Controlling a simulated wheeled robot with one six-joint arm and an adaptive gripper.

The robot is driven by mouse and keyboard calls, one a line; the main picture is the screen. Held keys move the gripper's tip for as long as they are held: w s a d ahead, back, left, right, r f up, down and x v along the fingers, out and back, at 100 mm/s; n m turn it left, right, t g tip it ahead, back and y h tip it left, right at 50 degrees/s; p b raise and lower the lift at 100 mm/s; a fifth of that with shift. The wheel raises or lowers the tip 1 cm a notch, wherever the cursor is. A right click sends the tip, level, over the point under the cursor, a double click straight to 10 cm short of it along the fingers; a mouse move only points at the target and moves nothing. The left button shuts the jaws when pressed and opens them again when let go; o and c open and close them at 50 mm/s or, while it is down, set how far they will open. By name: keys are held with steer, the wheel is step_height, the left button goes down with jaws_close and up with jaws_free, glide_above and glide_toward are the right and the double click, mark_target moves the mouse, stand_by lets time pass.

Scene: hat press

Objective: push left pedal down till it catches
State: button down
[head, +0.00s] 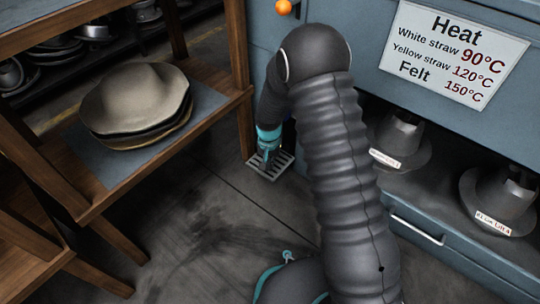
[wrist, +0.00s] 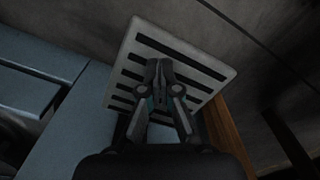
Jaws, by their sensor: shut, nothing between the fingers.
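A light grey slotted pedal (head: 281,165) shows low by the floor, at the foot of the blue press in the head view. It fills the middle of the wrist view (wrist: 135,45) as a pale plate with dark slots. My gripper (head: 268,160) points down at the pedal and covers part of it in the head view. In the wrist view my gripper (wrist: 158,65) has its fingertips together over the middle of the plate, with nothing between them. I cannot tell whether the tips touch the plate. My arm hides anything to the right of this pedal.
A wooden shelf (head: 110,205) with stacked felt hats (head: 135,100) stands at the left, close to my arm. The blue press cabinet (head: 440,110) with hat blocks (head: 400,140) and a drawer handle (head: 417,229) is at the right. The dark floor (head: 200,240) between is clear.

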steer(key=shift+f, duration=5.45)
step_height(320, 180, up, 6)
steer(key=p, duration=0.3)
